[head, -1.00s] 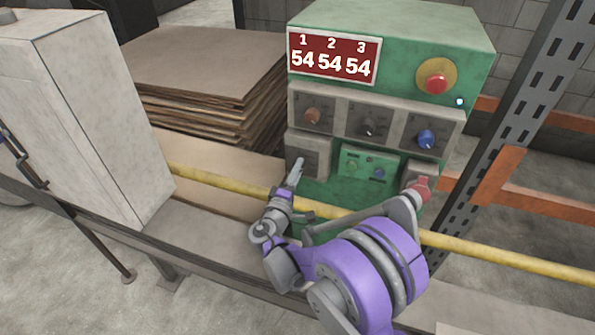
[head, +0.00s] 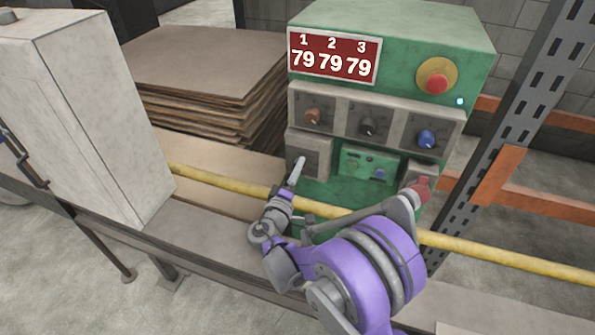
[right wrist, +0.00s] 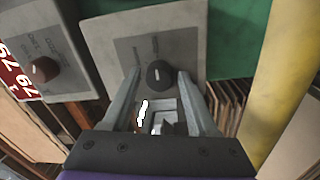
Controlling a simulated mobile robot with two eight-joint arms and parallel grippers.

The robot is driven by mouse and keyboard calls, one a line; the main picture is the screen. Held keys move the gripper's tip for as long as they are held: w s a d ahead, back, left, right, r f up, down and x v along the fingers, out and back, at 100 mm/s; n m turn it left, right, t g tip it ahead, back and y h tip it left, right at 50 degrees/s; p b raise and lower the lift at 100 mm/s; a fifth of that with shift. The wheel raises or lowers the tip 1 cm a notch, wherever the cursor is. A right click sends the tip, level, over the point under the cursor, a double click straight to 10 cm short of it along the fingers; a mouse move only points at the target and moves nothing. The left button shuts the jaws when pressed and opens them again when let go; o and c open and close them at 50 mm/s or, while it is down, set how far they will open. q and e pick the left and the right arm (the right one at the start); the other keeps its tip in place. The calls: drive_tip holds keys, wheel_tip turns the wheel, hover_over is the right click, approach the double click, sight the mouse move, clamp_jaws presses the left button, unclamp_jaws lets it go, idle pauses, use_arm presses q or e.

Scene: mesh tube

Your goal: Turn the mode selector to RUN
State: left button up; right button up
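The green control box (head: 400,25) stands on the bench in the head view. Its lower-left grey plate (head: 318,145) is partly hidden by my right gripper (head: 299,168). In the right wrist view a dark round knob (right wrist: 159,75), apparently the mode selector, sits on a grey plate (right wrist: 180,35) with small lettering I cannot read. The fingers of my right gripper (right wrist: 158,78) are open, one on each side of the knob, with gaps to it. I cannot tell the exact depth of the fingertips. My left gripper is not in view.
A display (head: 333,56) reads 79 79 79. Brown, black and blue knobs (head: 426,139) sit in a row below it, and a red button (head: 437,82) is at upper right. A yellow bar (head: 220,183) crosses in front. A pale cabinet (head: 75,110) stands left.

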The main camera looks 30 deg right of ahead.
drive_tip(key=shift+o, duration=0.7)
drive_tip(key=v, duration=1)
drive_tip(key=shift+s+a, duration=0.25)
drive_tip(key=shift+a, duration=0.1)
drive_tip(key=shift+d, duration=0.1)
drive_tip(key=s+f+m+g+y, duration=0.1)
drive_tip(key=s+f+g+y, duration=0.1)
drive_tip(key=s, duration=0.3)
drive_tip(key=s+f+m+g+y, duration=0.1)
drive_tip(key=s+f+g+y, duration=0.1)
drive_tip(key=s, duration=0.4)
drive_tip(key=s+f+m+g+y, duration=0.2)
drive_tip(key=s+g+y, duration=0.1)
drive_tip(key=s+y, duration=0.2)
drive_tip(key=shift+s+f, duration=0.35)
drive_tip(key=shift+s, duration=0.4)
drive_tip(key=s+a+m+y, duration=0.1)
drive_tip(key=s+a+y, duration=0.4)
drive_tip(key=s+a, duration=0.1)
wheel_tip(320, 180, up, 14)
drive_tip(key=w+p, duration=0.2)
drive_tip(key=p, duration=1)
drive_tip(key=shift+w+a+p, duration=0.25)
drive_tip(key=shift+a+p, duration=0.05)
drive_tip(key=shift+p, duration=0.1)
